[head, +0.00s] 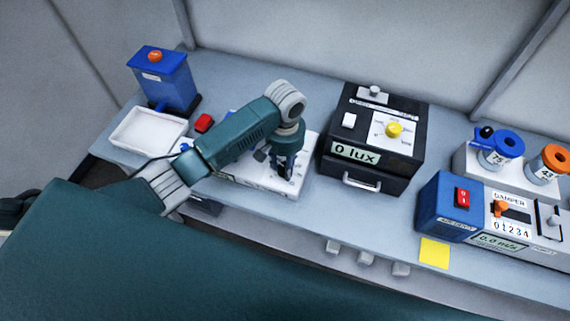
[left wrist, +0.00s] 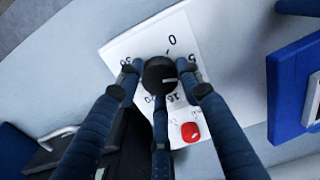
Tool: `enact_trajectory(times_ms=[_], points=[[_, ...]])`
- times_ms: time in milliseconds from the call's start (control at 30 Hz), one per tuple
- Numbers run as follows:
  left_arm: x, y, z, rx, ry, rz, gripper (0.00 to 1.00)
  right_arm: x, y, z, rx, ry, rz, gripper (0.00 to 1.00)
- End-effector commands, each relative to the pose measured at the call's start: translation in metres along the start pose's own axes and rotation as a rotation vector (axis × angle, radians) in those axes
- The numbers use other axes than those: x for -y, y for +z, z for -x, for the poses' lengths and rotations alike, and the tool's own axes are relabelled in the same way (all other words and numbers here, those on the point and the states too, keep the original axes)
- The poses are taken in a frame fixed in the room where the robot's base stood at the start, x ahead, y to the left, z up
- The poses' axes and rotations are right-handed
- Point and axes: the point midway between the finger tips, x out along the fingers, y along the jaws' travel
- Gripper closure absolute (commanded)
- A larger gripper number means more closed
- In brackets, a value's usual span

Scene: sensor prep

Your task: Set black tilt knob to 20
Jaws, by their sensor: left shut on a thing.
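The black tilt knob (left wrist: 158,72) sits on a white dial plate (left wrist: 122,48) in the left wrist view. A light pointer line on the knob points to the right in that view, on the side of the 5 mark. The 0 mark is at the top of the dial; the fingers hide other marks. My left gripper (left wrist: 160,88) has its three fingers closed around the knob. In the head view my left gripper (head: 284,170) reaches down onto the white unit (head: 262,183), hiding the knob. My right gripper is not in view.
A black light box (head: 405,172) reading 0 lux stands right of the gripper. A blue damper unit (head: 440,210) and a yellow note (head: 434,253) are at the right.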

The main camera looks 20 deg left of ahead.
Motion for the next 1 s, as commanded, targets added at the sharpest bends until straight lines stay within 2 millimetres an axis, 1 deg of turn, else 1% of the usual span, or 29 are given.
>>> enact_trajectory(times_ms=[1000], points=[[-0.0002,-0.0021,0.0019,-0.006,-0.001,-0.966,0.9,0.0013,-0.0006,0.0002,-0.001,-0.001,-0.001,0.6]])
